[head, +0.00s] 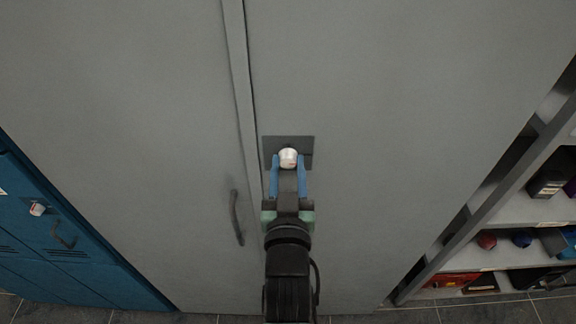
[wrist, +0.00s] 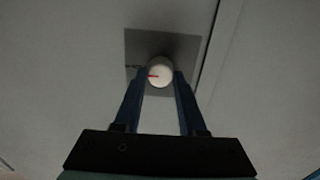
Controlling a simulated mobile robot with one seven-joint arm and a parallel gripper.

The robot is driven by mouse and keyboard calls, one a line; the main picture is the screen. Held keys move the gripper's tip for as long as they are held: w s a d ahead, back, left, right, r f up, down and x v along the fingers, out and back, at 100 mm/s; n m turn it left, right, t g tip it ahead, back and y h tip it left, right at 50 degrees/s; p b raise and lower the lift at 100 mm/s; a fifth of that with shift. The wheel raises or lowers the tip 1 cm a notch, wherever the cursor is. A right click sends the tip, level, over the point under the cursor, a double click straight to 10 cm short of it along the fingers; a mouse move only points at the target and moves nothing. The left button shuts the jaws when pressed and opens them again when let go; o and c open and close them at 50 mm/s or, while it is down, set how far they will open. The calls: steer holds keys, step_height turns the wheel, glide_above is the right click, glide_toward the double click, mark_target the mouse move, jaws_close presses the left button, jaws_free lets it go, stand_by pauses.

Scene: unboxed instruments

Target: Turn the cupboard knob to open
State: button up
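The white round knob (head: 288,157) sits on a dark square plate (head: 306,146) on the right door of the grey cupboard (head: 400,110). My gripper (head: 288,163) reaches up to it, with one blue finger on each side. In the wrist view the knob (wrist: 159,72) lies between the fingertips (wrist: 160,77), which look pressed against its sides. A red mark on the knob points left in that view. The plate also shows in the wrist view (wrist: 185,46). The cupboard door is shut.
A dark handle (head: 237,217) is on the left door, beside the seam between the doors. A blue locker (head: 75,250) stands at the left. An open shelf (head: 520,210) with several small items is at the right. The tiled floor shows at the bottom.

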jaws_close()
steer(key=shift+n, duration=0.3)
steer(key=n+b, duration=0.2)
steer(key=shift+f+n, duration=0.1)
steer(key=shift+n, duration=0.3)
steer(key=n+b, duration=0.1)
steer(key=n, duration=0.2)
steer(key=shift+a+n, duration=0.1)
steer(key=shift+n, duration=0.2)
steer(key=n, duration=0.5)
steer(key=shift+b, duration=0.4)
steer(key=n, duration=0.5)
steer(key=shift+n, duration=0.4)
steer(key=o, duration=0.7)
jaws_free()
